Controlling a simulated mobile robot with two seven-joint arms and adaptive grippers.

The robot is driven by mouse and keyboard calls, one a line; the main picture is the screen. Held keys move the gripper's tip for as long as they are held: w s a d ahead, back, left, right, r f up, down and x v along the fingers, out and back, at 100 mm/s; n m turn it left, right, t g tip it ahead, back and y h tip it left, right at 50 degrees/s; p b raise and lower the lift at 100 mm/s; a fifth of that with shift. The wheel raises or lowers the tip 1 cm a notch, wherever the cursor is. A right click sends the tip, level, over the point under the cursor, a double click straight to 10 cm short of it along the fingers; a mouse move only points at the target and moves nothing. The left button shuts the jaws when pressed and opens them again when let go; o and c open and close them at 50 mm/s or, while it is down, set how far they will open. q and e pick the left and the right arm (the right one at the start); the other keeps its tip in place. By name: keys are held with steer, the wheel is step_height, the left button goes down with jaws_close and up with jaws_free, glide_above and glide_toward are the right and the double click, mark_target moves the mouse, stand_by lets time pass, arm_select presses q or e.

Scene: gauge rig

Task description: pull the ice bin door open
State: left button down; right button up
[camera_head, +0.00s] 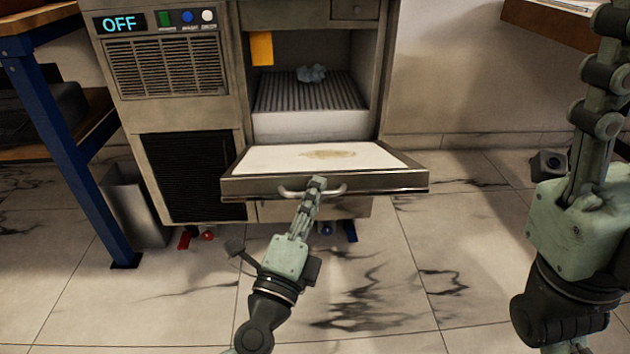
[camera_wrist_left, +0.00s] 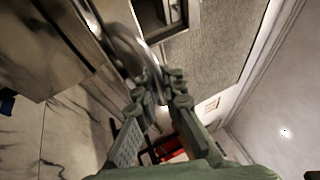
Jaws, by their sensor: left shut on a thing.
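The ice bin door (camera_head: 385,162) is folded down and stands about level in front of the machine, its pale inner face up with a brown stain. Its curved metal handle (camera_head: 285,192) is on the front edge. My left gripper (camera_head: 318,184) is shut on the handle; in the left wrist view its fingers (camera_wrist_left: 160,85) close around the metal handle (camera_wrist_left: 135,50). The open bin (camera_head: 310,92) shows a ribbed grey slope with a small bluish clump on it. My right gripper is at the right edge, its fingers (camera_head: 605,75) pointing up, away from the door; its opening is unclear.
The machine's panel (camera_head: 160,20) reads OFF. A blue-legged bench (camera_head: 50,130) and a grey waste bin (camera_head: 135,205) stand left. Red and blue valves (camera_head: 207,236) sit low under the machine. A wooden shelf (camera_head: 560,22) is upper right.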

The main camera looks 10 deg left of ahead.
arm_select(q)
steer(key=shift+s+r, duration=0.1)
steer(key=shift+r, duration=0.1)
steer(key=c, duration=1.9)
jaws_free()
steer(key=shift+s, duration=0.1)
steer(key=d+v, duration=0.1)
steer(key=v, duration=0.6)
steer(key=shift+s+a, duration=0.2)
steer(key=shift+a, duration=0.3)
steer(key=shift+f, duration=0.1)
steer(key=shift+s, duration=0.1)
